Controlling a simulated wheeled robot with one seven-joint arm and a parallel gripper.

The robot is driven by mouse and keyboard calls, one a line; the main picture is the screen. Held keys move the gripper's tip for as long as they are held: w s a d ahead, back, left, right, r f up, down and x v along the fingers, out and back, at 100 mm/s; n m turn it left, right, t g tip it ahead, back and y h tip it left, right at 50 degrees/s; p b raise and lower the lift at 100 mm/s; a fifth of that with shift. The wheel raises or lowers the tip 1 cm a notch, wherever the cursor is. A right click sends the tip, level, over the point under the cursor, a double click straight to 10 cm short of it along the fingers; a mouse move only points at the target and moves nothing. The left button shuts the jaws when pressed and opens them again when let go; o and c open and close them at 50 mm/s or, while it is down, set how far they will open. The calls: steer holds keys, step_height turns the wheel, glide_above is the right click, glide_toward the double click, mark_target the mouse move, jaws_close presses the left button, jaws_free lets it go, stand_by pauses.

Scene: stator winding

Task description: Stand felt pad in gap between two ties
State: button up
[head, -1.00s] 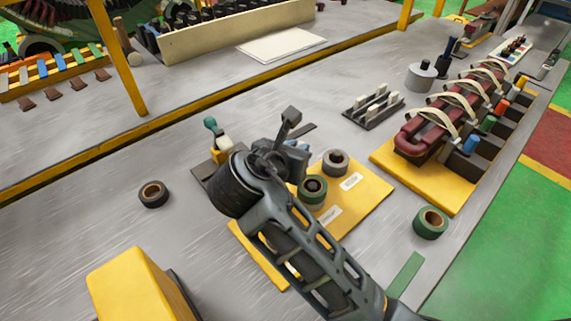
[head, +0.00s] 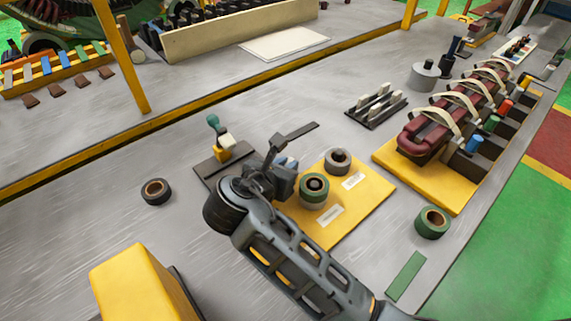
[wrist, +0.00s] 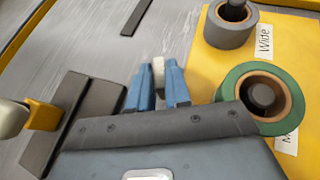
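My gripper (head: 288,163) hangs over the table left of the tape rolls. In the wrist view its two blue fingers (wrist: 158,88) are closed on a small off-white block (wrist: 158,70), which looks like a felt pad; most of it is hidden between the fingers. Several similar pale pads (head: 374,112) stand in a dark slotted rack (head: 352,119). The dark red coil (head: 421,144), wrapped by several cream ties (head: 436,116), lies on a yellow base (head: 440,192) at the right, apart from my gripper.
A green tape roll (head: 314,188) and a grey roll (head: 337,161) stand on a labelled yellow board (head: 366,203). A loose green roll (head: 432,222) and coloured pegs (head: 474,144) are near the coil. A grey cylinder (head: 423,76) stands behind it. Table between rack and coil looks clear.

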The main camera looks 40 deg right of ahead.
steer(key=o, duration=0.4)
steer(key=shift+o, duration=0.2)
